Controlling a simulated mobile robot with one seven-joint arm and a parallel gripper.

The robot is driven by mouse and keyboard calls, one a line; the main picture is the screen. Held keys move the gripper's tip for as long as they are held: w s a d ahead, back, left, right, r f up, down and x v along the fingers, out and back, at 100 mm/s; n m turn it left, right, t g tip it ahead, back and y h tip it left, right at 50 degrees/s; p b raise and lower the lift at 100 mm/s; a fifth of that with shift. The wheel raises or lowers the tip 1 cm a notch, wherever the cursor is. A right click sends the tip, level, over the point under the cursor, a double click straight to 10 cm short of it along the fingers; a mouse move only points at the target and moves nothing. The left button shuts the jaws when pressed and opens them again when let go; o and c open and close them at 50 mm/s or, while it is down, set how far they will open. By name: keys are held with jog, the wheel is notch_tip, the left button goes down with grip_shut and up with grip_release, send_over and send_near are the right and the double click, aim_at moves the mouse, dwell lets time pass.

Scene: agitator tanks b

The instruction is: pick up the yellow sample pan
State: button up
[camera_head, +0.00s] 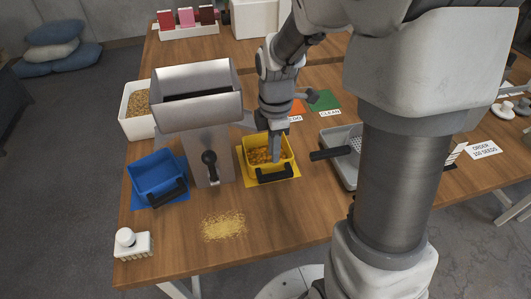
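The yellow sample pan (286,157) stands on the table on a yellow mat, right of the metal hopper. It holds orange-brown grains and has a black handle (275,174) on its near side. My gripper (276,158) points down over the pan. Its fingertips show in front of the grains, close above or inside the pan, near the handle. I cannot tell whether they touch the pan or how far apart they are.
A metal hopper (198,99) with a black lever stands left of the pan, and a blue pan (158,173) lies beyond it. Spilled grain (223,226) lies in front. A grey tray (340,145) with a black-handled tool is to the right. A white brush (130,243) is front left.

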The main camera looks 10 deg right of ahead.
aim_at(269, 159)
notch_tip(269, 159, down, 5)
jog(key=shift+d+f+b, duration=0.1)
jog(key=shift+b, duration=0.45)
grip_shut()
dwell(1.0)
